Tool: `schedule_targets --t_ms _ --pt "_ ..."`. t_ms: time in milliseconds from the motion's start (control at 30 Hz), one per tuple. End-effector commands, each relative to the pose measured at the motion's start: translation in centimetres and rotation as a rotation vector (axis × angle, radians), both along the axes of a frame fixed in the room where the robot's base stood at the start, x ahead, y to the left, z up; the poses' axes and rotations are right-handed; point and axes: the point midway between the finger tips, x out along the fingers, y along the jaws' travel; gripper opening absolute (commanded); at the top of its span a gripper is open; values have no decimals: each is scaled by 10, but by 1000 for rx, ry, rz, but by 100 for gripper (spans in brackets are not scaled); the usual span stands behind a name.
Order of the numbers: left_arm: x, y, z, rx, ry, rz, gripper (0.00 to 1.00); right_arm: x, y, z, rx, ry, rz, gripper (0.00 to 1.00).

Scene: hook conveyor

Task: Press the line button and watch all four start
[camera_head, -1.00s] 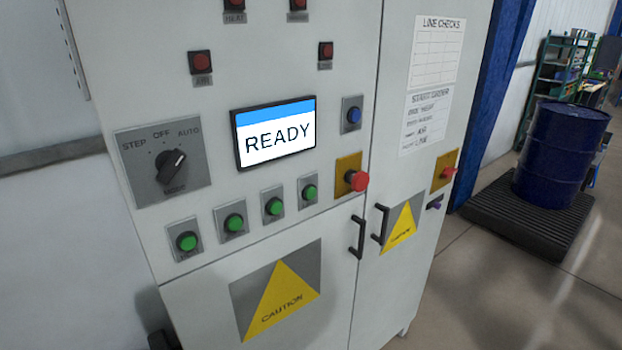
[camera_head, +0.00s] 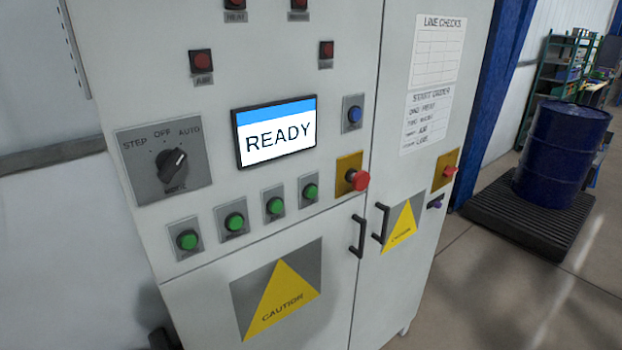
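A grey control cabinet (camera_head: 290,215) fills the middle of the view. Its display (camera_head: 275,131) reads READY. Several green buttons stand in a rising row below it: the leftmost (camera_head: 187,240), the second (camera_head: 234,221), the third (camera_head: 274,206) and the rightmost (camera_head: 310,191). Their small labels are too blurred to read, so I cannot tell which is the line button. Several dark red lamps sit above the display, among them one at upper left (camera_head: 201,61) and one at upper right (camera_head: 326,50); none looks lit. Neither of my grippers is in view.
The mode knob (camera_head: 173,162) points toward AUTO. A blue button (camera_head: 354,114) and a red mushroom button (camera_head: 358,180) are right of the display. Door handles (camera_head: 359,236) stick out below. A blue drum (camera_head: 561,155) stands on a black pallet (camera_head: 525,222) at right.

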Motion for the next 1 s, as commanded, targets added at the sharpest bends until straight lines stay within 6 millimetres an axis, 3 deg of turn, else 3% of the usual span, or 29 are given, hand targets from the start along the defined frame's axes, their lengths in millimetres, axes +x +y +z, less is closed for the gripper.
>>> schedule_targets --t_ms 67,367,1000 --pt "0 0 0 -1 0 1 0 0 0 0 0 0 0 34" --pt "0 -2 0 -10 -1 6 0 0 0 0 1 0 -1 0" --pt "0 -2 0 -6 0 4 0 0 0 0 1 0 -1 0"
